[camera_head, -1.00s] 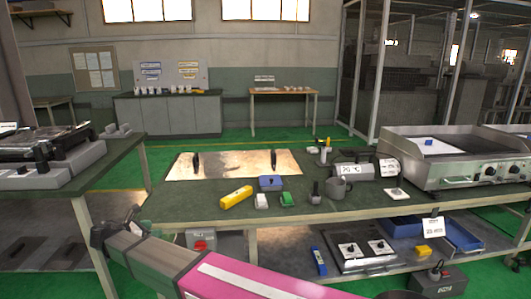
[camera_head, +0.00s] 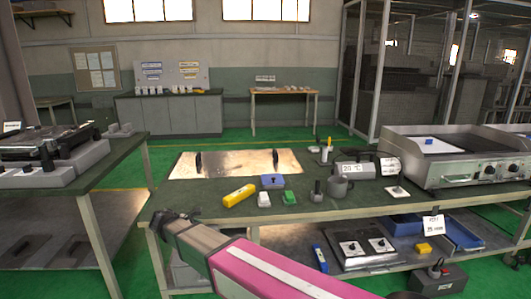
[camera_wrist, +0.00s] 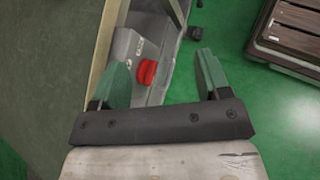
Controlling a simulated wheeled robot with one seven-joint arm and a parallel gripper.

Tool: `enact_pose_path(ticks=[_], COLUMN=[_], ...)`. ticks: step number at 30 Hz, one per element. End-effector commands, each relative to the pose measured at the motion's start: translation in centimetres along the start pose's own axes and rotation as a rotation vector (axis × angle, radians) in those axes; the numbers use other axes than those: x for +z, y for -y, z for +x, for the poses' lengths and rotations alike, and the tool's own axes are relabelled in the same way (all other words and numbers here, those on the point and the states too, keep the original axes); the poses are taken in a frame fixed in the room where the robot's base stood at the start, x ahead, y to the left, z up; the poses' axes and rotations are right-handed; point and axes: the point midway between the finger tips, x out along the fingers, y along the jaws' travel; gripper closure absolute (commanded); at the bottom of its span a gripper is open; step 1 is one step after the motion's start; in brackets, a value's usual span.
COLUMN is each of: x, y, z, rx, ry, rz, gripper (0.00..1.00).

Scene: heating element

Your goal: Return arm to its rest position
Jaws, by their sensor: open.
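My pink and grey arm reaches in from the lower right in the head view, and my gripper (camera_head: 172,219) is at its far end, by the front left corner of the middle workbench (camera_head: 330,209). In the wrist view my gripper (camera_wrist: 160,80) shows two green fingers set wide apart with nothing between them. Beyond the fingers is a grey box with a red knob (camera_wrist: 147,72), under the bench edge. Whether the gripper touches the bench cannot be told.
A griddle (camera_head: 455,165) is at right. Another bench (camera_head: 110,157) stands at left, with green floor between.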

Motion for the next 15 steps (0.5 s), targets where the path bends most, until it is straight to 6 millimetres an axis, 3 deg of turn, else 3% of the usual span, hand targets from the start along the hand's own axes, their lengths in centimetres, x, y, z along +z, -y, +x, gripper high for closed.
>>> enact_pose_path(ticks=[1,6,15], x=[1.4,4.5,9.4], y=[1.2,4.2,10.6], z=[2.3,8.3,17.0], rx=[-0.037,-0.147,-0.356], ry=[-0.024,-0.106,-0.22], rz=[0.055,0.25,0.621], gripper=[0.3,0.3,0.3])
